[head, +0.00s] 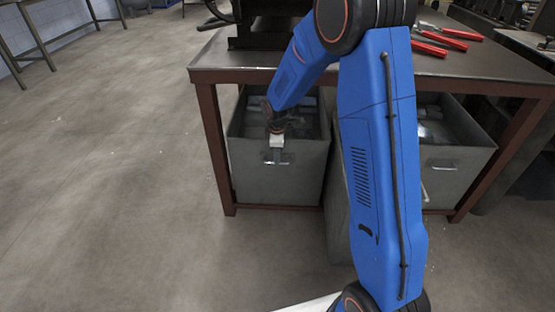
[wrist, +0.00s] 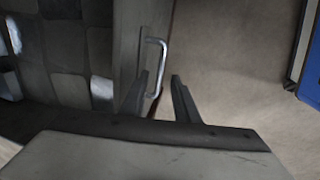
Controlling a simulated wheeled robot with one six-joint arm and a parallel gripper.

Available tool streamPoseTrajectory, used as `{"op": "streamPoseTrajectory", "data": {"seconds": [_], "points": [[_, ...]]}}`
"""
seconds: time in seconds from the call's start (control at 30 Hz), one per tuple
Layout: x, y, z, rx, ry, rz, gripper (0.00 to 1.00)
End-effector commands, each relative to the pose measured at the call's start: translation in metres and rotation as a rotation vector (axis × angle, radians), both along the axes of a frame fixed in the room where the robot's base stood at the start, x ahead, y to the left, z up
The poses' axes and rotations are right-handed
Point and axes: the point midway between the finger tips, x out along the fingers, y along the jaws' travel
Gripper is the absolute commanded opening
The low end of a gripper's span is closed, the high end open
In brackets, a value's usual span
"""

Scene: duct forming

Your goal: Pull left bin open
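The left bin (head: 262,182) is a grey open-topped metal box under the left end of the workbench, with its front about level with the bench's front legs. Its wrist-view front wall (wrist: 127,38) carries a bright metal bar handle (wrist: 163,62). My gripper (head: 277,150) is at the top of the bin's front, over the handle area. In the wrist view my gripper (wrist: 159,78) has its two dark fingers apart, with the handle's near part between them, closer to the left finger. Contact with the handle cannot be told.
Another grey bin (head: 337,215) stands further forward beside the left bin, mostly hidden by my blue arm. A right bin (head: 455,170) has its own handle. The workbench (head: 475,66) above holds red-handled tools (head: 446,39). Floor to the left and front is clear.

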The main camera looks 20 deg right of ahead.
Motion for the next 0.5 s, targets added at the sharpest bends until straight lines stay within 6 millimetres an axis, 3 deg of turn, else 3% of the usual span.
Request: {"op": "streamPoseTrajectory", "data": {"seconds": [0.2, 0.5], "points": [[0.004, -0.002, -0.026, 0.0, 0.001, -0.001, 0.28], [0.006, -0.002, -0.033, 0.001, 0.0, 0.0, 0.28]]}}
